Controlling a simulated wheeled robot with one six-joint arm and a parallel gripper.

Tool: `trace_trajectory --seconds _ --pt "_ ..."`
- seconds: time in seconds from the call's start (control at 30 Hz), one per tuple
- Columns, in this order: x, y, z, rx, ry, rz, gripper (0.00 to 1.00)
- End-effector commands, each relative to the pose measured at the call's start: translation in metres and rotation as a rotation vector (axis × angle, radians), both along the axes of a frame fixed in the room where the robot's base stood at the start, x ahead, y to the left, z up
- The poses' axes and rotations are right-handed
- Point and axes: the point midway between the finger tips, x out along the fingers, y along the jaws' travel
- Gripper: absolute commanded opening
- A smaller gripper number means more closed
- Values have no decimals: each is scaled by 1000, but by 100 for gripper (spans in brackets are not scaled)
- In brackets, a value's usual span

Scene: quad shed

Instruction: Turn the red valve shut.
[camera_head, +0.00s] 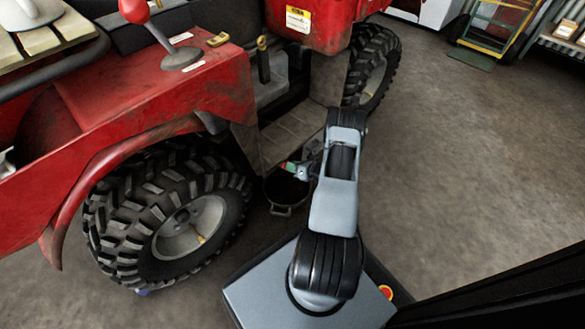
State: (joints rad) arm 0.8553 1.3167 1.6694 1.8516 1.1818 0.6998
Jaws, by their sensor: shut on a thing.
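My gripper (292,169) is low beside the red quad (140,105), between its two near wheels, at the left of my arm. It is shut on a small red piece, the red valve (284,166), with a bit of green beside it. The piece is very small in the picture and partly covered by the gripper. How far the valve is turned cannot be told.
A dark round pan (286,190) stands on the floor just below my gripper. The large near tyre (165,215) is to the left and another tyre (372,65) is behind. A red-knobbed lever (160,35) stands on the quad. Bare floor (470,160) lies to the right.

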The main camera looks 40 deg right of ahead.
Motion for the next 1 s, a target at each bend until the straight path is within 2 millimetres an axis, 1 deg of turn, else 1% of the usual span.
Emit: trace_trajectory --seconds 0.03,0.6,1.0 --pt "0 -1 -3 41 7 -1 0" --pt "1 -5 -6 574 103 -1 0" --pt "1 -7 -10 887 160 -2 0"
